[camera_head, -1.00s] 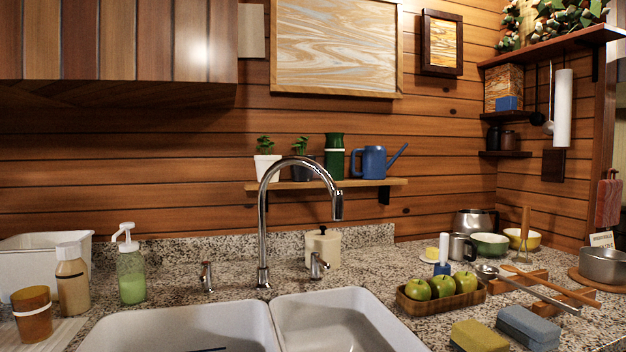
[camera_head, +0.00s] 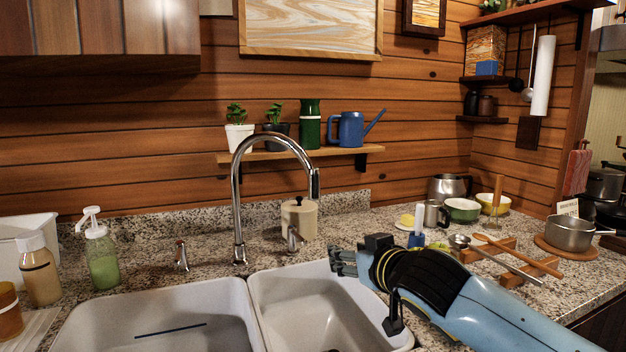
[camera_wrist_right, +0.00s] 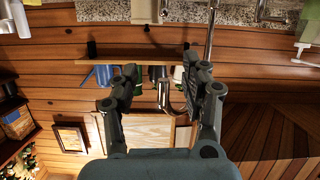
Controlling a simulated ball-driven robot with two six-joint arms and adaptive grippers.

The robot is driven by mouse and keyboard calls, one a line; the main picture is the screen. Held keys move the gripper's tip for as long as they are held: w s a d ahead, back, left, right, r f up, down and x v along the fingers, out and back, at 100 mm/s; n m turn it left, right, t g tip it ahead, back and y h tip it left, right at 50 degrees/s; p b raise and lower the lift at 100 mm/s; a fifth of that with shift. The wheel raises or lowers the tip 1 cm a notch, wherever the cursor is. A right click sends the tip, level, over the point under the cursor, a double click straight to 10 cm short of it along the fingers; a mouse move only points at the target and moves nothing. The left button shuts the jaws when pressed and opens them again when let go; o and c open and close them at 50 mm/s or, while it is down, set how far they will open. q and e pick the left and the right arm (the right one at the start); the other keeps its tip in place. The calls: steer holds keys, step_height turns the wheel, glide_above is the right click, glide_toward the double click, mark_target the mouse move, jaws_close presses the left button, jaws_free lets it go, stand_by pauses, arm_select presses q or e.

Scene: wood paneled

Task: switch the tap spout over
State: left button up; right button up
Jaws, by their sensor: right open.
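The chrome tap spout (camera_head: 238,180) rises between the two sink basins and arches to the right, its tip hanging over the right basin (camera_head: 330,310). Two small tap handles stand beside its base, a left one (camera_head: 181,257) and a right one (camera_head: 294,239). My right gripper (camera_head: 338,262) comes in from the right, low over the right basin, apart from the spout. In the right wrist view, which looks upside down, my right gripper (camera_wrist_right: 152,82) is open, with part of the chrome spout (camera_wrist_right: 211,35) behind the right finger. My left gripper is not in view.
A cream canister (camera_head: 299,219) stands behind the right handle. A soap bottle (camera_head: 102,260) is left of the sink. A shelf (camera_head: 345,151) with plants and a blue watering can (camera_head: 349,130) is above. Pots and bowls fill the right counter.

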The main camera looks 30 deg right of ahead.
mark_target(317, 183)
steer(key=w+d+r+t+y, duration=0.1)
steer(key=w+d+r+t, duration=0.1)
steer(key=w+r+t, duration=0.5)
steer(key=w+g+p, duration=0.1)
steer(key=w, duration=0.1)
steer(key=w+r+g+p, duration=0.1)
steer(key=w+p, duration=0.1)
steer(key=w, duration=0.1)
steer(key=w+r+g+p, duration=0.1)
steer(key=w, duration=0.1)
steer(key=shift+w+d+r+n, duration=0.25)
steer(key=shift+w+d+n, duration=0.05)
steer(key=shift+w, duration=0.1)
steer(key=shift+w+f+p, duration=0.15)
steer(key=shift+w+p, duration=0.25)
steer(key=shift+w, duration=0.3)
steer(key=shift+d, duration=0.1)
jaws_close()
